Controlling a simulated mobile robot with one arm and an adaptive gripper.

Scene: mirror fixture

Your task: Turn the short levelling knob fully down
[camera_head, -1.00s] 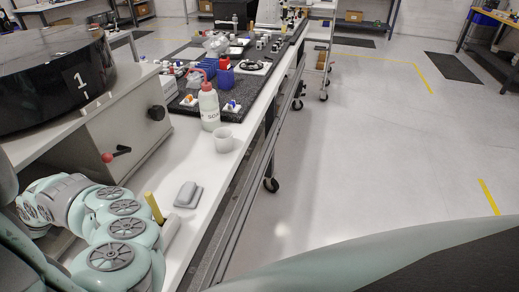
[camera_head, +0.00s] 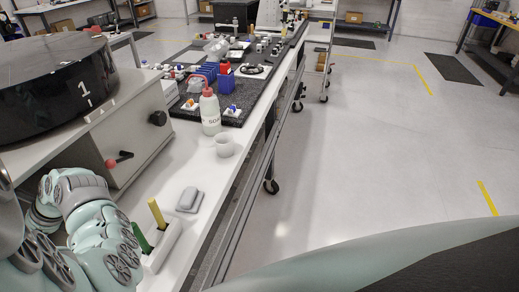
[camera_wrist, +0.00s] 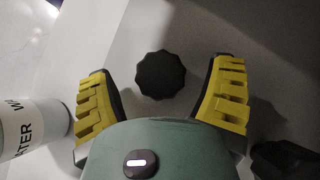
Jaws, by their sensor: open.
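A black lobed knob (camera_wrist: 160,75) shows in the wrist view on a grey surface. My gripper (camera_wrist: 168,92) has its two yellow-padded fingers spread wide, one to each side of the knob. No contact with the knob shows, and I cannot tell the depth between them. A second dark object (camera_wrist: 285,160) is cut off at the lower right, beyond the right finger. In the head view, a grey box has a black knob (camera_head: 157,118) and a red-tipped lever (camera_head: 118,160) on its side. I cannot tell which knob is the short levelling one. My gripper is hidden in the head view.
A white bottle marked WATER (camera_wrist: 30,127) is close to my left finger. The floor at right is mostly clear.

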